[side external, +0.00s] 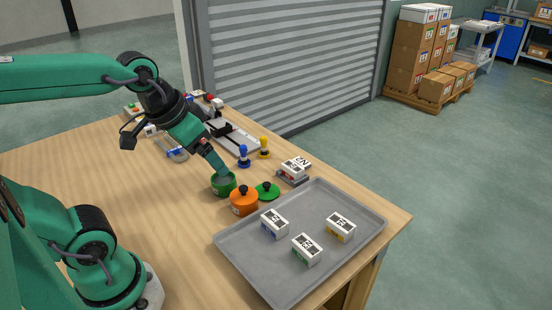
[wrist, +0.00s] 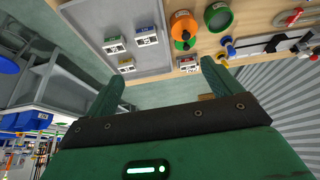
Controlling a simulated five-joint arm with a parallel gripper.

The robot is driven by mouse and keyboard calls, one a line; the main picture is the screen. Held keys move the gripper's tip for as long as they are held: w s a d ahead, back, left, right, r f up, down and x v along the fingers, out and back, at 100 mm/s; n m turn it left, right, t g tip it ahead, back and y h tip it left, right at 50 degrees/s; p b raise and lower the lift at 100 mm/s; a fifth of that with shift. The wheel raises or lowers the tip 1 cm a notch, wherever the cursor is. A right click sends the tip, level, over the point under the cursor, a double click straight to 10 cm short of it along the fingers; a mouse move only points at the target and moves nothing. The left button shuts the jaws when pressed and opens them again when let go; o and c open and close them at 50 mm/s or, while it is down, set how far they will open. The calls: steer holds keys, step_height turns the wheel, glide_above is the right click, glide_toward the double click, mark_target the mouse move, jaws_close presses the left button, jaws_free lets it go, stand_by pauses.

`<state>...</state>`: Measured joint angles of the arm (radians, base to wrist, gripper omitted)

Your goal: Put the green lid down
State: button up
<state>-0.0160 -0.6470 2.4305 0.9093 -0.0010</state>
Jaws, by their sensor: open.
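The green lid (side external: 267,191) lies on the wooden table, knob up, just right of the orange pot (side external: 244,202) with its dark knob. In the wrist view the green lid (wrist: 186,43) shows beside the orange pot (wrist: 183,25). The green pot (side external: 223,184) stands left of the orange one; its round open top (wrist: 218,17) shows in the wrist view. My gripper (side external: 226,172) appears near the green pot in the side view, apart from the lid. Its two fingers are spread and empty in the wrist view (wrist: 163,85).
A grey tray (side external: 240,254) at the front right holds white-labelled blocks. Blue (side external: 244,156) and yellow (side external: 264,147) stamps stand behind the pots. The table's left side is clear.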

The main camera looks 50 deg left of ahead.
steer(key=shift+s+d+f, duration=0.1)
steer(key=shift+s+f, duration=0.05)
steer(key=shift+s, duration=0.35)
steer(key=shift+s+d+f, duration=0.1)
steer(key=shift+s, duration=0.4)
